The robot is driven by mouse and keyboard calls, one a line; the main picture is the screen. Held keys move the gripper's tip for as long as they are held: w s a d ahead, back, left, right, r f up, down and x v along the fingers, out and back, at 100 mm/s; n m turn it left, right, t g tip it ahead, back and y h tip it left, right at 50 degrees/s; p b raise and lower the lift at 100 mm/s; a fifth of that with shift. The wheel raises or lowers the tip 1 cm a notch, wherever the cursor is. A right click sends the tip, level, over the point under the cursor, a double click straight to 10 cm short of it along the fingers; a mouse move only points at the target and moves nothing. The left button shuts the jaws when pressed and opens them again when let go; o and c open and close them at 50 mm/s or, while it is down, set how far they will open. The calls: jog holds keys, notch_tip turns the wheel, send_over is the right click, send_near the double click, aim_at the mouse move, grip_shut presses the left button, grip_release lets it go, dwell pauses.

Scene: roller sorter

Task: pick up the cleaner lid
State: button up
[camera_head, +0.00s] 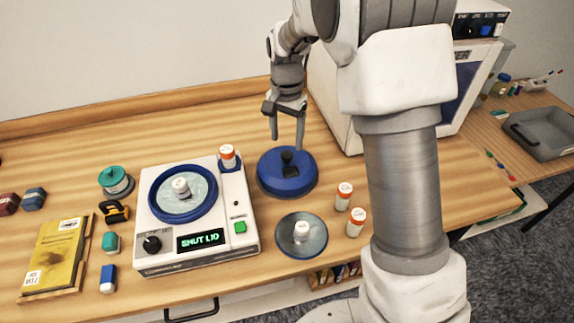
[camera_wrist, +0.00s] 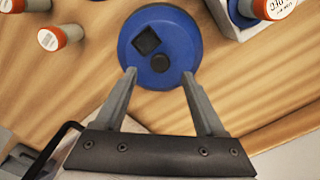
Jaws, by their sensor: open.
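The cleaner lid (camera_head: 274,178) is a round blue lid with a black knob on top, lying flat on the wooden table to the right of the white cleaner (camera_head: 196,226). The lid also shows in the wrist view (camera_wrist: 179,37), with its black knob and a dark square patch. The cleaner has a blue-rimmed round basin with a white-topped item in it, and its display reads "SHUT LID". My gripper (camera_head: 287,144) is open and points down just above and behind the lid.
Orange-capped bottles stand to the lid's right (camera_head: 344,196) and on the cleaner's back corner (camera_head: 228,156). A grey dish (camera_head: 301,236) holding a white item lies in front of the lid. A white box-shaped machine (camera_head: 337,97) stands behind right. The table behind the cleaner is clear.

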aim_at(287, 154)
jog(key=shift+w+f, duration=0.1)
jog(key=shift+f, duration=2.55)
grip_shut()
